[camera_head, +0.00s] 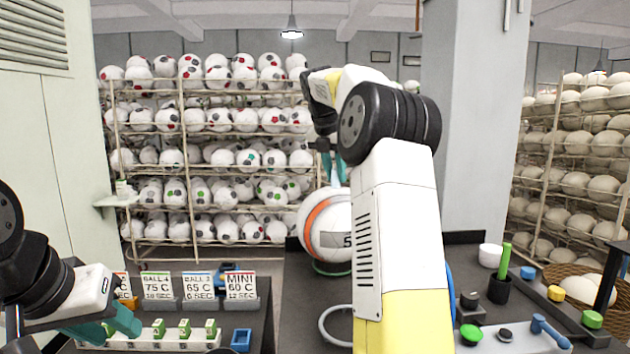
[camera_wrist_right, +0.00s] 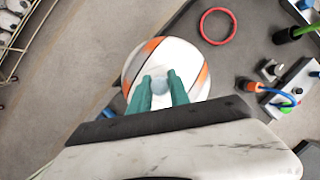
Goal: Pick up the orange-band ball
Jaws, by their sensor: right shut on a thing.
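The orange-band ball (camera_head: 318,232) is white with an orange stripe and a dark mark. In the head view it stands on a low green-edged base at the table's edge, partly hidden by my right arm. My right gripper (camera_head: 333,166) comes down onto it from above. In the right wrist view the ball (camera_wrist_right: 190,62) lies under the teal fingers (camera_wrist_right: 161,84), which are shut on a small grey-blue piece at its top. My left gripper (camera_head: 122,322) is at the lower left, away from the ball; its fingers' gap is not clear.
A red ring (camera_wrist_right: 217,26) lies beside the ball. Tools and a green-handled cup (camera_head: 499,289) crowd the right. Shelves of balls (camera_head: 220,125) stand behind.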

